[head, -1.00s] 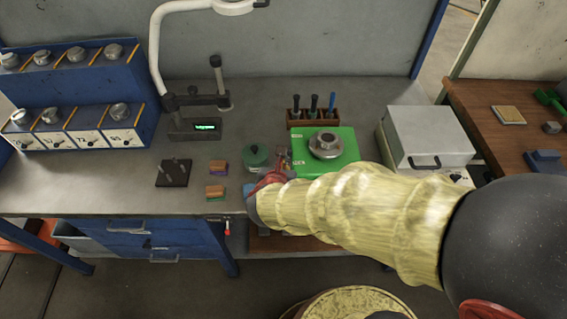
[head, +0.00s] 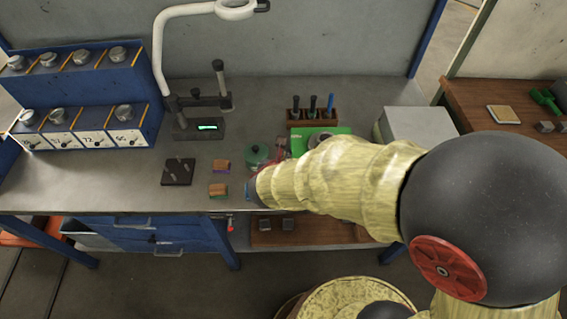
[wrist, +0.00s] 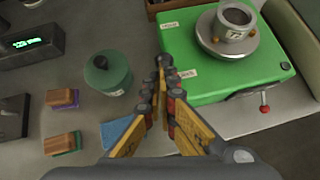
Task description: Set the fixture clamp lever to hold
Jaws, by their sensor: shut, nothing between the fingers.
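The green fixture block (wrist: 222,85) has a HOLD label (wrist: 171,26) at its upper left and an OPEN label (wrist: 190,73) lower on the same side. In the head view my arm covers most of the green block (head: 338,131). My gripper (wrist: 161,72) is shut and empty, its tips at the block's left edge between the two labels. A small dark round knob (wrist: 165,60) shows right at the tips. It may be the clamp lever's end, but I cannot tell it clearly from the fingertips. The lever's shaft and setting are not clear.
A green round pot (wrist: 108,72) stands close left of my gripper. A blue pad (wrist: 121,133) and coloured blocks (wrist: 62,97) lie further left. A red-knobbed lever (wrist: 264,102) projects at the block's front. A tool rack (head: 313,117) stands behind; a grey box (head: 419,124) is at right.

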